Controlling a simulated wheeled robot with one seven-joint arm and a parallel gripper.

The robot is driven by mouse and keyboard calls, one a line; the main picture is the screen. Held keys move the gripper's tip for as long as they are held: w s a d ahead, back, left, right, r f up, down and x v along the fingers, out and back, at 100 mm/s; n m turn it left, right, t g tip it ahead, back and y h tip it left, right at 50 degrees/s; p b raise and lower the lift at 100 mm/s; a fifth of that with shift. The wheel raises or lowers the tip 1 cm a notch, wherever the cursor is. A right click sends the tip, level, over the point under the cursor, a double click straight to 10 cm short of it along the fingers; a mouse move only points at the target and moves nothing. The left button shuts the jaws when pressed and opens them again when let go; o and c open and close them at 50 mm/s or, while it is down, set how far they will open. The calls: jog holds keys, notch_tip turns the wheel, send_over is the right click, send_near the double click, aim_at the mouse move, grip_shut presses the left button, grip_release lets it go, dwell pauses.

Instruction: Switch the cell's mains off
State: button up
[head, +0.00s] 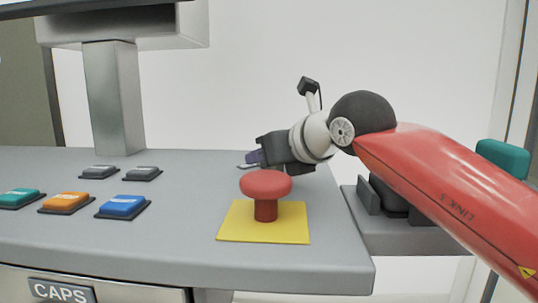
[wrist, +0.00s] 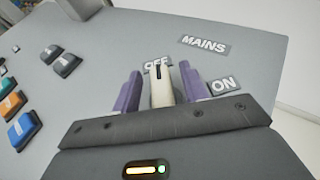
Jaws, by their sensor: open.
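In the wrist view a cream handle (wrist: 161,92) with a dark slot at its tip stands between the two purple fingers of my gripper (wrist: 160,88), which are apart. The handle's tip overlaps the OFF label (wrist: 152,66). The ON label (wrist: 224,85) lies to the right of the right finger, and the MAINS label (wrist: 205,45) lies beyond. The handle's base is hidden by my gripper. In the head view my gripper (head: 256,157) is low over the console, behind the red mushroom button; the handle cannot be made out there.
The red mushroom button (head: 265,186) stands on a yellow plate (head: 235,230) near the console's (head: 180,245) front right. Teal, orange and blue (head: 122,205) buttons and two grey ones (head: 142,173) lie to the left. A metal post (head: 115,100) rises at the back left.

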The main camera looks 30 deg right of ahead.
jog(key=v, duration=0.7)
jog(key=shift+s+r, duration=0.1)
jog(key=shift+s, duration=0.2)
jog(key=shift+o, duration=0.2)
